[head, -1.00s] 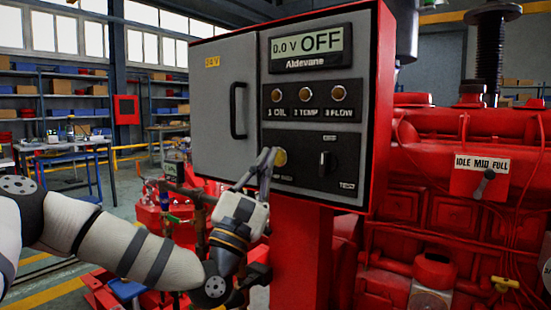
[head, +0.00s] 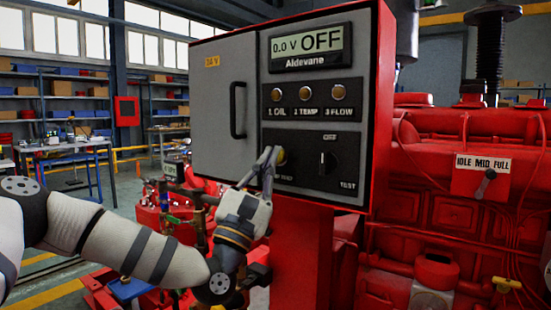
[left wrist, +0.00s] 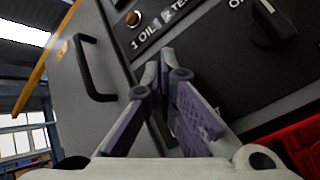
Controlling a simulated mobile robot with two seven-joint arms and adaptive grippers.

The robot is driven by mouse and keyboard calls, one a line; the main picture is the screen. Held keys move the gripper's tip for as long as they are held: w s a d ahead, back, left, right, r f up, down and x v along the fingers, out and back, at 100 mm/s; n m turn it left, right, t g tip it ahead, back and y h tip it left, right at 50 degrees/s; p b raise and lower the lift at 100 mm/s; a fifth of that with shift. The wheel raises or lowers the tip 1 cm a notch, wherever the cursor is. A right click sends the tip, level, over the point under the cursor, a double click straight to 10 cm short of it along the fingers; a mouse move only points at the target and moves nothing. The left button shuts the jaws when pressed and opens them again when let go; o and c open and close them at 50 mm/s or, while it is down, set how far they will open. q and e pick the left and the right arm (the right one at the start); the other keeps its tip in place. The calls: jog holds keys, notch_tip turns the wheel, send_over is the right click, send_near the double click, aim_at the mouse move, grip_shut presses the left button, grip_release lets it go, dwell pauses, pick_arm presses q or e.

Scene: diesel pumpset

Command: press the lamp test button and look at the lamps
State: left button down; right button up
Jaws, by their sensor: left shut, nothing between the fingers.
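The control box carries a row of three small amber lamps, 1 OIL (head: 276,94), 2 TEMP (head: 307,94) and 3 FLOW (head: 339,93); they look dull. In the left wrist view the closed fingers (left wrist: 165,70) point at the panel and hide the button; the OIL lamp (left wrist: 133,18) shows above. My right gripper is not in view.
A black rotary switch (head: 328,162), marked OFF and TEST, sits right of the button. The display (head: 307,43) reads 0.0 V OFF. A grey door with a black handle (head: 238,110) is at left. The red engine (head: 450,190) stands at right.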

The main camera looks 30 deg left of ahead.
pick_arm(q)
jog(key=shift+w, duration=0.4)
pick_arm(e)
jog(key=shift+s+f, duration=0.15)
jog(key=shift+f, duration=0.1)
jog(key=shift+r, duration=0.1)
pick_arm(q)
jog(key=shift+s, duration=0.85)
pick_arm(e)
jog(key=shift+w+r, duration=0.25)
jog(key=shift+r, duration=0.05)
pick_arm(q)
jog(key=s+p, duration=0.1)
jog(key=s, duration=0.1)
jog(key=s+p, duration=0.1)
jog(key=s, duration=0.2)
jog(key=shift+a, duration=0.2)
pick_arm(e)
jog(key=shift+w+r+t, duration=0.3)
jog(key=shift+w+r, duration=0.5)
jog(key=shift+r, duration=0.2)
